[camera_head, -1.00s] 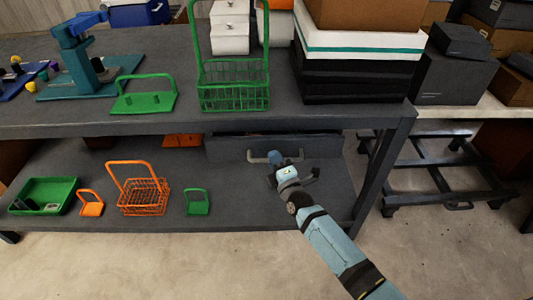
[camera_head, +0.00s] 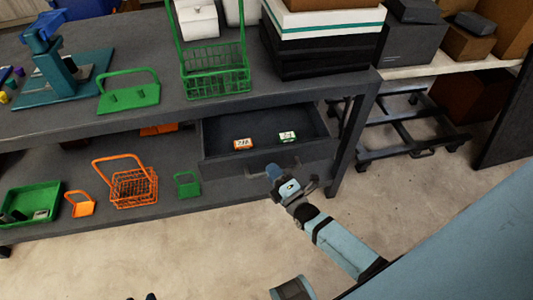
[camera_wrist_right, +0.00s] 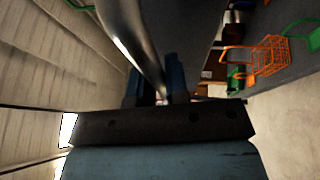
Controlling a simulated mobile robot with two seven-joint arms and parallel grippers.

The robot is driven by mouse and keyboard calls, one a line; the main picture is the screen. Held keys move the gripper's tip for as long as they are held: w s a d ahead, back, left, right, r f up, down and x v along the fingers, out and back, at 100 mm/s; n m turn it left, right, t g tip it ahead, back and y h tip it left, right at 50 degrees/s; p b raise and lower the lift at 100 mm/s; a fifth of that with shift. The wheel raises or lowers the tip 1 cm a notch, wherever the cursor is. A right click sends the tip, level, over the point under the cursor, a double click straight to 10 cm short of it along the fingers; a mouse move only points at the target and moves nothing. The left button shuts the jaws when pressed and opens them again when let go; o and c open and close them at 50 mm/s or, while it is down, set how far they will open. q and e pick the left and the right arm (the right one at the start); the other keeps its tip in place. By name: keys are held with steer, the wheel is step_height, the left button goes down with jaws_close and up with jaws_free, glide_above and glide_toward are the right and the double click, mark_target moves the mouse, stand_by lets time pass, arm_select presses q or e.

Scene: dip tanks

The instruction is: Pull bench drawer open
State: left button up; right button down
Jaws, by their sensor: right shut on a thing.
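The bench drawer (camera_head: 216,146) stands pulled out under the right part of the bench top, its dark inside showing. Its metal bar handle (camera_wrist_right: 133,32) crosses the right wrist view. My right gripper (camera_head: 276,174) is at the drawer front and its two blue fingers (camera_wrist_right: 157,86) are shut around the handle. In the head view the gripper covers part of the handle. An orange-labelled box (camera_head: 243,144) and a green-labelled box (camera_head: 287,137) lie inside the drawer. My left gripper is not clearly in view.
The bench top (camera_head: 150,118) carries a green basket (camera_head: 216,82), a green rack (camera_head: 130,98) and stacked boxes. The lower shelf holds an orange basket (camera_head: 133,187) and a green tray (camera_head: 32,203). A dark wheeled frame (camera_head: 405,125) stands right. The floor in front is clear.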

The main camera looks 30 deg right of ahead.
steer(key=s+a+p, duration=0.2)
steer(key=s, duration=0.4)
steer(key=shift+s, duration=0.2)
steer(key=c, duration=1.1)
jaws_free()
